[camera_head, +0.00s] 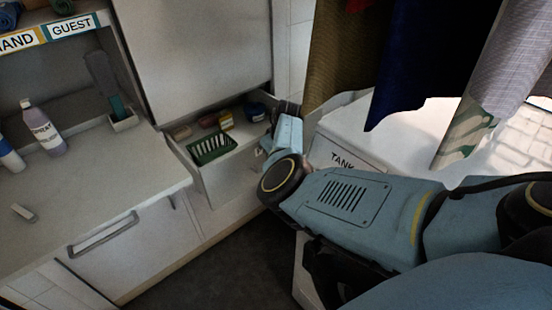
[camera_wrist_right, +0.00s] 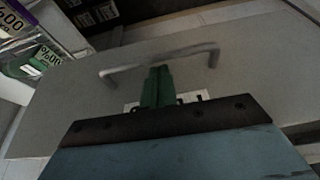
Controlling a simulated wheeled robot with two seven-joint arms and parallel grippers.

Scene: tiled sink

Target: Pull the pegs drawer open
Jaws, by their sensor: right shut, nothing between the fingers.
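A drawer stands pulled out below the white cabinet door, its pale front (camera_head: 228,178) facing the floor area. A green basket (camera_head: 211,148) and several small jars and items lie inside it. In the right wrist view a grey front panel (camera_wrist_right: 240,80) carries a bar handle (camera_wrist_right: 205,50). A white label on that panel is mostly covered by my fingers, so I cannot read it. My right gripper (camera_wrist_right: 160,70) is shut and empty, its green fingertips close to the handle; I cannot tell whether they touch it. In the head view my right wrist hides most of that gripper.
A white box marked TANK (camera_head: 345,140) stands right of the drawer, below hanging cloths (camera_head: 415,70). Dark floor (camera_head: 225,262) is clear in front.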

